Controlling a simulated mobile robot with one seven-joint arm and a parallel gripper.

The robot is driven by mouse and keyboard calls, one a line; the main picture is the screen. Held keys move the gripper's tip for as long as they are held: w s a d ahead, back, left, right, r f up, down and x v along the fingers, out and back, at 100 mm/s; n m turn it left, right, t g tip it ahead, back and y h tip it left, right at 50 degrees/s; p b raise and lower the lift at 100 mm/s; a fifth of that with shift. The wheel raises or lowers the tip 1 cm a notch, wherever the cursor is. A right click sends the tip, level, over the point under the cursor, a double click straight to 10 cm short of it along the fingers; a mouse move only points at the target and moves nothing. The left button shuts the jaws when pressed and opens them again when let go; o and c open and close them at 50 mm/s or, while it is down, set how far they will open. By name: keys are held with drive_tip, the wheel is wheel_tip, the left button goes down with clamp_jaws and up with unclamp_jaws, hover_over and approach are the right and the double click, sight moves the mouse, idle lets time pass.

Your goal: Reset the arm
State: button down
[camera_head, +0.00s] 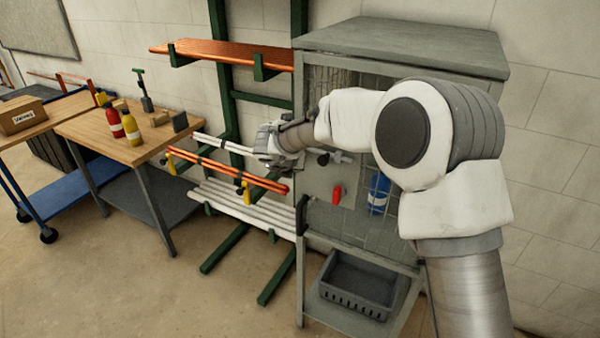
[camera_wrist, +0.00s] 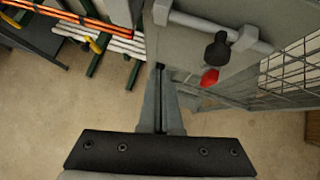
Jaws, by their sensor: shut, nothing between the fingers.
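My arm (camera_head: 360,118) stretches leftward across the front of the grey cabinet in the head view. My gripper (camera_head: 262,148) is in front of the rack's rods, near the cabinet's left edge. In the wrist view my gripper (camera_wrist: 160,75) has its fingers together with nothing between them. Its tips are seen against the cabinet's edge and the floor. Whether they touch the cabinet I cannot tell.
The grey cabinet (camera_head: 405,45) has a red handle (camera_head: 337,194), a black knob (camera_wrist: 217,50) and a mesh front. A blue cylinder (camera_head: 379,190) shows behind the mesh. A grey crate (camera_head: 357,284) sits low. The rack (camera_head: 222,100) holds rods. A wooden-topped table (camera_head: 100,135) stands left.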

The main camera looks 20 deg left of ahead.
drive_tip(key=s+d+r+n+t+y, duration=0.1)
drive_tip(key=d+r+n+t+y, duration=0.1)
drive_tip(key=r+n, duration=0.5)
drive_tip(key=s+d+r+n+t+y, duration=0.1)
drive_tip(key=s+d+r+n, duration=0.15)
drive_tip(key=r, duration=0.85)
drive_tip(key=s+d+r+n+y, duration=0.2)
drive_tip(key=s+d+r+n, duration=0.3)
drive_tip(key=n, duration=0.5)
drive_tip(key=s+d+f+n+g+h, duration=0.1)
drive_tip(key=s+d+f+n+g, duration=0.1)
drive_tip(key=s+d+n, duration=0.3)
drive_tip(key=s+d+f+n+g+h, duration=0.2)
drive_tip(key=s+d+f+n, duration=0.3)
drive_tip(key=s+d, duration=0.6)
drive_tip(key=s+d+f+n+g+h, duration=0.2)
drive_tip(key=s+d+f+n, duration=0.2)
drive_tip(key=s+d, duration=0.5)
drive_tip(key=shift+s+f+n, duration=0.2)
drive_tip(key=shift+s+n, duration=0.85)
drive_tip(key=shift+s, duration=0.05)
